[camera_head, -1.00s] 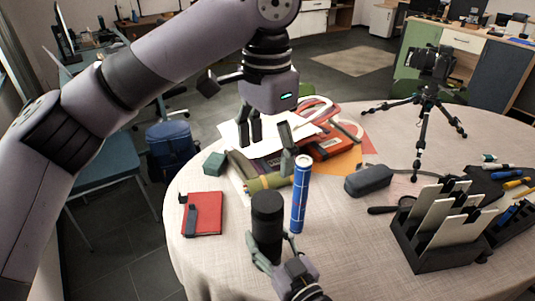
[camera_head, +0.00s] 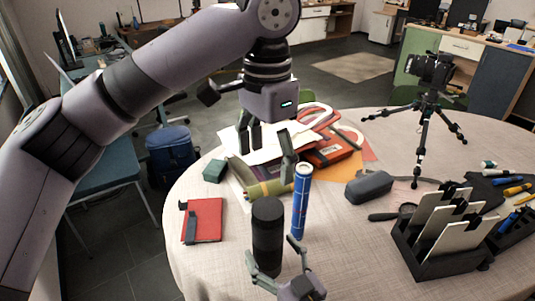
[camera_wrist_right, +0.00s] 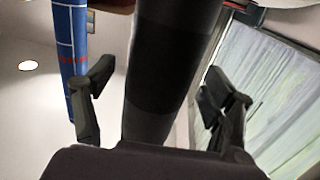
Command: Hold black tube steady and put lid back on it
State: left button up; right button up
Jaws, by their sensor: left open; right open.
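The black tube (camera_head: 267,240) stands upright on the table's near side. Its top looks dark and closed, but I cannot make out the lid as a separate piece. My right gripper (camera_head: 270,248) is open, with one finger on each side of the tube's lower part. In the right wrist view the black tube (camera_wrist_right: 165,70) rises between the spread fingers (camera_wrist_right: 160,85), with visible gaps on both sides. My left gripper (camera_head: 270,158) is open and empty, above and behind the tube, in front of the papers.
A blue tube (camera_head: 300,205) stands close to the black tube's right; it also shows in the wrist view (camera_wrist_right: 70,45). A red notebook (camera_head: 203,220) lies left, a dark case (camera_head: 369,187) right. A black file holder (camera_head: 440,250) and a tripod (camera_head: 425,125) stand farther right.

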jog(key=v, duration=1)
